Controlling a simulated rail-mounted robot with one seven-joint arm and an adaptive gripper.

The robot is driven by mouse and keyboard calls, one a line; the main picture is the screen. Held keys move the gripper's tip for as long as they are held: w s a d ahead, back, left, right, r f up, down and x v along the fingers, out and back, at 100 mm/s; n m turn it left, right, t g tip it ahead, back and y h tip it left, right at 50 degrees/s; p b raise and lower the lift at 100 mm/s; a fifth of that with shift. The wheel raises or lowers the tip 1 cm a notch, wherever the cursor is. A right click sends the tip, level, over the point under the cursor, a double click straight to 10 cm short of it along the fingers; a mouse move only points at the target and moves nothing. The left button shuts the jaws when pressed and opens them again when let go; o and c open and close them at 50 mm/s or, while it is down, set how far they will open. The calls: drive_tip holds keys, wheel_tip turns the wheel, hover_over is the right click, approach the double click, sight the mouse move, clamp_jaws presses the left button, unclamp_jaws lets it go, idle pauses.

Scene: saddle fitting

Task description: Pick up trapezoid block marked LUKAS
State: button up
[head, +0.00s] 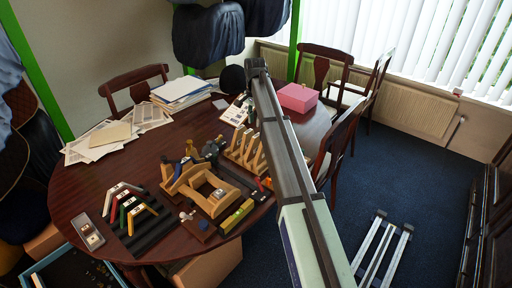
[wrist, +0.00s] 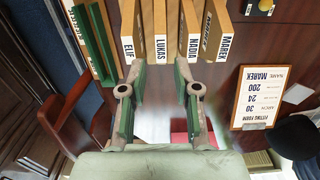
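The trapezoid block marked LUKAS (wrist: 160,48) stands in a row of wooden blocks in the wrist view, its white label facing my gripper. ELIF (wrist: 127,50) is to its left; NADIA (wrist: 194,46) and MAREK (wrist: 225,46) are to its right. My gripper (wrist: 160,72) is open and empty, its fingers on either side of the line to the LUKAS label. Whether the fingertips overlap the block in depth, I cannot tell. In the head view the wooden row (head: 244,150) stands beside my arm; its labels are unreadable there and my gripper is hidden.
A fitting form (wrist: 260,97) reading MAREK lies right of the row. A wooden saddle-like frame (head: 205,188), coloured arches (head: 130,207) and a yellow level (head: 236,216) crowd the table (head: 85,180). A pink box (head: 297,97) and papers (head: 180,92) lie farther back. Chairs surround the table.

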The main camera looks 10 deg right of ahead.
sight(256, 144)
wheel_tip(256, 144, down, 8)
drive_tip(key=shift+f+p, duration=0.1)
drive_tip(key=shift+p, duration=0.7)
drive_tip(key=shift+w+d+f+p, duration=0.1)
drive_tip(key=shift+f+p, duration=0.4)
drive_tip(key=shift+f, duration=0.8)
drive_tip(key=shift+w+d+f+p, duration=0.1)
drive_tip(key=shift+f+p, duration=0.4)
drive_tip(key=shift+f, duration=0.8)
clamp_jaws()
